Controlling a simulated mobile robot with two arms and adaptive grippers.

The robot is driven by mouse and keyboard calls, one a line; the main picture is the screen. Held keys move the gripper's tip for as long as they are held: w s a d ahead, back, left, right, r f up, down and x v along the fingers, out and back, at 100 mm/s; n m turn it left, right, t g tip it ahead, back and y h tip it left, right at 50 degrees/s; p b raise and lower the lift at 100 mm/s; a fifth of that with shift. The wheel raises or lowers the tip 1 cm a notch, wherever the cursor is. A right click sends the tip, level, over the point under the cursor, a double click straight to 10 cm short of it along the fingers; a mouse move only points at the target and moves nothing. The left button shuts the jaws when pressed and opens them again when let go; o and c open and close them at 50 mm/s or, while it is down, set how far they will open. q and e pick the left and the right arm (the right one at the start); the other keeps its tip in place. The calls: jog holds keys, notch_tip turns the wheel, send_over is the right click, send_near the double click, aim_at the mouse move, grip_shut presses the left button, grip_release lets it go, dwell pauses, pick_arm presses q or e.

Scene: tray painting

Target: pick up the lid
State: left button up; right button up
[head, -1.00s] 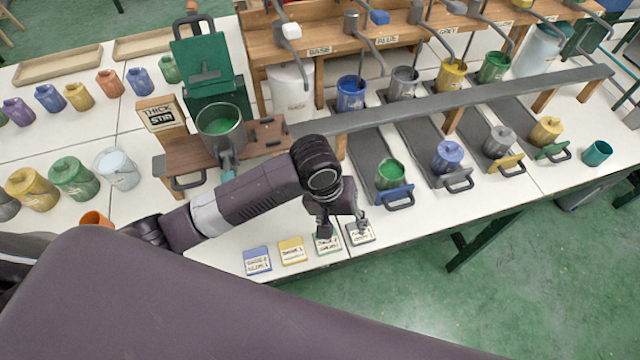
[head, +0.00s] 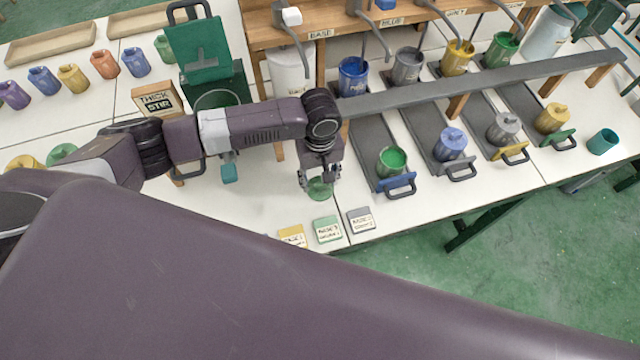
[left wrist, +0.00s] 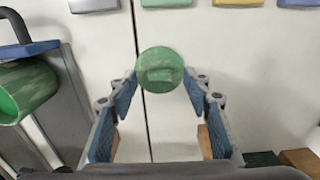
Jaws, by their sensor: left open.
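The lid is a green disc with a raised grip, lying on the white table (head: 265,205). In the head view the lid (head: 320,192) shows just below my left gripper (head: 320,180), which partly covers it. In the left wrist view the lid (left wrist: 160,68) sits centred at the tips of the open fingers (left wrist: 160,88). The fingers point down at it, one on each side. I cannot tell whether they touch it. My right gripper is not in view.
Flat labelled cards, including a green one (head: 328,229) and a grey one (head: 361,220), lie near the table's front edge. A green-backed stirring stand (head: 205,60) is behind my arm.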

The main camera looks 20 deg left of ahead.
pick_arm(q)
jog(key=shift+f, duration=0.6)
jog(key=c, duration=1.1)
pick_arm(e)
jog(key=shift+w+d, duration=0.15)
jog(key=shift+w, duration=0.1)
